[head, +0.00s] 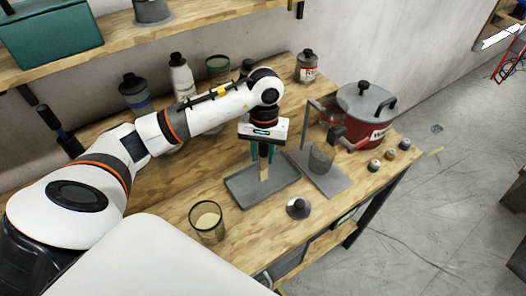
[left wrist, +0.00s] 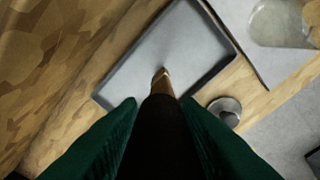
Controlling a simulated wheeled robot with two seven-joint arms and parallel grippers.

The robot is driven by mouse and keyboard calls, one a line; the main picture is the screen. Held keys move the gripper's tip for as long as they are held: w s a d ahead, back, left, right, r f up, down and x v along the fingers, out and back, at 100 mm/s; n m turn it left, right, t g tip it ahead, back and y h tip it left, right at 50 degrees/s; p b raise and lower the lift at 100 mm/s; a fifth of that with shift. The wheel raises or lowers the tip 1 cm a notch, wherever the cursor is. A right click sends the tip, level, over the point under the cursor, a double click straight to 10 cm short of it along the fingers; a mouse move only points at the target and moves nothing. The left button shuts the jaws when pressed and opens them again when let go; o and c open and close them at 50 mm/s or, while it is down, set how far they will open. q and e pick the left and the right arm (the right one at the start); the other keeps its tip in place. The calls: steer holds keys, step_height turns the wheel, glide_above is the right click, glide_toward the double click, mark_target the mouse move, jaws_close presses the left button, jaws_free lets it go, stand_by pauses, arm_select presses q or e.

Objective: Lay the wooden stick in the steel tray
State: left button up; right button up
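My left gripper (head: 263,155) points down over the steel tray (head: 240,187), with its green fingers on either side of the wooden stick (head: 264,172). The stick is held upright, and its lower end is over the tray floor; I cannot tell whether it touches. In the left wrist view the stick's brown tip (left wrist: 163,80) shows between the gripper's fingers (left wrist: 158,125), its upper part dark. The grey, low-rimmed tray (left wrist: 185,38) lies below and has nothing else in it. My right gripper is not in view.
A stand with a glass beaker (head: 321,158) is right of the tray, with a red pot (head: 365,118) behind it. A glass jar (head: 207,222) and a grey-black lidded item (head: 298,208) are in front. Bottles (head: 182,78) line the wall under a shelf.

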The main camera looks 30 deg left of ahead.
arm_select(q)
steer(key=shift+o, duration=1)
steer(key=shift+r, duration=0.2)
steer(key=shift+w+r, duration=0.1)
steer(key=shift+r, duration=0.2)
steer(key=r, duration=0.3)
steer(key=r+b, duration=0.1)
steer(key=r, duration=0.2)
steer(key=r+b, duration=0.1)
steer(key=r, duration=0.2)
steer(key=shift+w+a+r, duration=0.2)
steer(key=shift+w+r, duration=0.1)
steer(key=shift+w, duration=0.1)
steer(key=shift+r, duration=0.85)
